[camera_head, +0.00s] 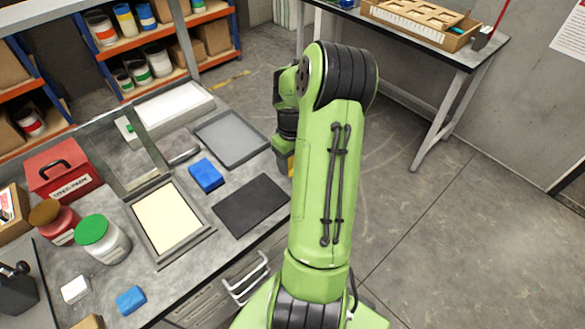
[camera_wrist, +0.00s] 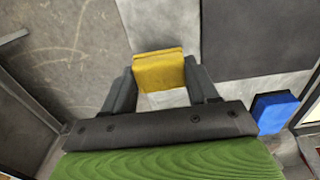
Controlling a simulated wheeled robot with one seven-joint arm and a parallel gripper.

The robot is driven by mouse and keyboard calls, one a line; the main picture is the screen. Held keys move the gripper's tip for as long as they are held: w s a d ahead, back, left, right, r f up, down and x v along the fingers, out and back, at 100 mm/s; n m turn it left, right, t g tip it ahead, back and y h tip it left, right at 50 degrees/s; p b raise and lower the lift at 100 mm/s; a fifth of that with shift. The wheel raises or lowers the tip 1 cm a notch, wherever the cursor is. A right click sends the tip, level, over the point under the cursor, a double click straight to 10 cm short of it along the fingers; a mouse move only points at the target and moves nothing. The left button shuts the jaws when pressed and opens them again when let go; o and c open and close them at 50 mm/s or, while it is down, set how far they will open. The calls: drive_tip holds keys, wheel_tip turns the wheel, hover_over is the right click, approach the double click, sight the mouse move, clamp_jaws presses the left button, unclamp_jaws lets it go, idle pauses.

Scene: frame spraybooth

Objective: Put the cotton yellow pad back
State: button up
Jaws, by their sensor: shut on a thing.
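The yellow pad (camera_wrist: 160,70) is between the two fingers of my gripper (camera_wrist: 163,84) in the wrist view, and the gripper is shut on it. In the head view only a small yellow edge (camera_head: 291,165) shows beside my green arm, which hides most of the gripper. The pad is by the right edge of the grey workbench (camera_head: 233,178). I cannot tell whether its underside touches the bench. A black mat (camera_head: 251,205) lies near it, also seen in the wrist view (camera_wrist: 250,40).
A blue pad (camera_head: 206,175) lies between the mat and a grey tray (camera_head: 232,138). A framed cream panel (camera_head: 166,217), a green-lidded jar (camera_head: 103,240) and a red box (camera_head: 64,172) stand to the left. Another blue pad (camera_head: 131,299) and a white pad (camera_head: 76,290) lie at the front.

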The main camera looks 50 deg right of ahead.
sight(292, 163)
drive_tip(key=shift+f, duration=1.45)
drive_tip(key=shift+f+b, duration=0.25)
drive_tip(key=shift+b, duration=0.1)
drive_tip(key=o, duration=0.9)
drive_tip(key=shift+r, duration=0.1)
drive_tip(key=shift+o, duration=0.2)
wheel_tip(292, 163, up, 12)
drive_tip(key=p, duration=0.2)
drive_tip(key=shift+r+p, duration=0.15)
drive_tip(key=shift+p, duration=0.2)
drive_tip(key=shift+a+r, duration=0.1)
drive_tip(key=shift+a, duration=0.05)
